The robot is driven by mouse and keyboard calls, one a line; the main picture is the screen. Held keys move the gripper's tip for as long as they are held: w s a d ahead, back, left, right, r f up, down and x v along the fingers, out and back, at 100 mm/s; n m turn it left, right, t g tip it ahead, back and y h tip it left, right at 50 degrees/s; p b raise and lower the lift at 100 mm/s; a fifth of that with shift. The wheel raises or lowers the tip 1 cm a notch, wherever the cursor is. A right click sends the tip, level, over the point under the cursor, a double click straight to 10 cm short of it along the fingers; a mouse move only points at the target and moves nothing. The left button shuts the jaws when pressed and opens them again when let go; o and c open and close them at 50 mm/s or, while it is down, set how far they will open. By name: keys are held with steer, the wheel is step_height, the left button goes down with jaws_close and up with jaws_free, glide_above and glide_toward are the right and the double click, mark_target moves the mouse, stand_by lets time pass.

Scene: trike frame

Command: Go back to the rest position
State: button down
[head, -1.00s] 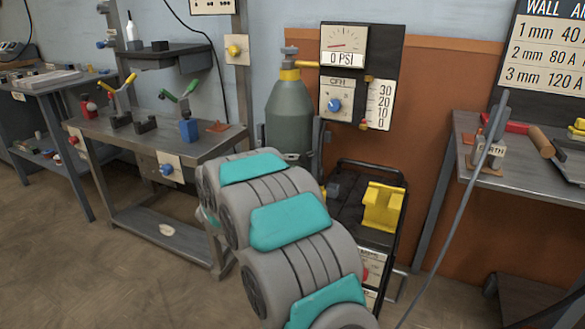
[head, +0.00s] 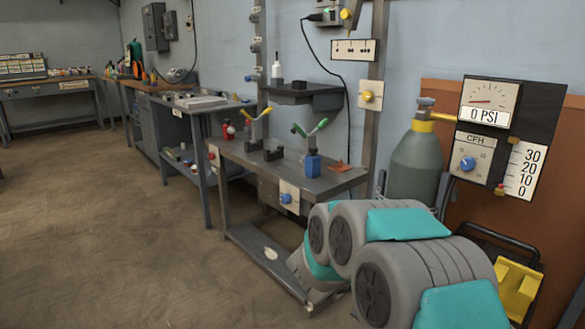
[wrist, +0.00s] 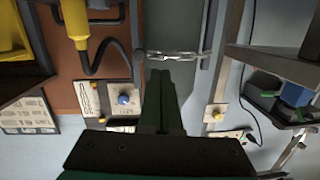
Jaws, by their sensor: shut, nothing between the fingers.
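My gripper (wrist: 163,82) shows in the wrist view as dark fingers closed together with nothing between them. It points towards the gas cylinder, where a chain (wrist: 175,54) crosses, and whether it touches anything there I cannot tell. In the head view my grey and teal arm fills the lower right, and its gripper end is hidden from that view.
The grey-green gas cylinder (head: 416,165) stands behind my arm, beside the gauge board (head: 505,135). A yellow holder (head: 517,290) sits on a cart at right. A metal workbench (head: 335,180) with clamps stands left of the cylinder. The floor (head: 110,240) at left is open.

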steer(key=a+r+n+t+y, duration=0.15)
steer(key=a+n+y, duration=0.25)
steer(key=a+y, duration=0.65)
steer(key=s+a+n+g+y+p, duration=0.2)
steer(key=s+a+n+g+y, duration=0.2)
steer(key=s+a, duration=0.65)
steer(key=s+d+f+g, duration=0.1)
steer(key=s+d+g, duration=0.2)
steer(key=s, duration=0.9)
steer(key=s+d+n+g+h, duration=0.1)
steer(key=s+d+g, duration=0.2)
steer(key=s, duration=0.9)
steer(key=s+d+f+n+g+h+p, duration=0.1)
steer(key=s+g, duration=0.3)
steer(key=s, duration=0.8)
steer(key=shift+d+f+g, duration=0.3)
steer(key=shift+d+g, duration=0.05)
steer(key=shift+d, duration=0.55)
steer(key=c, duration=1.6)
jaws_free()
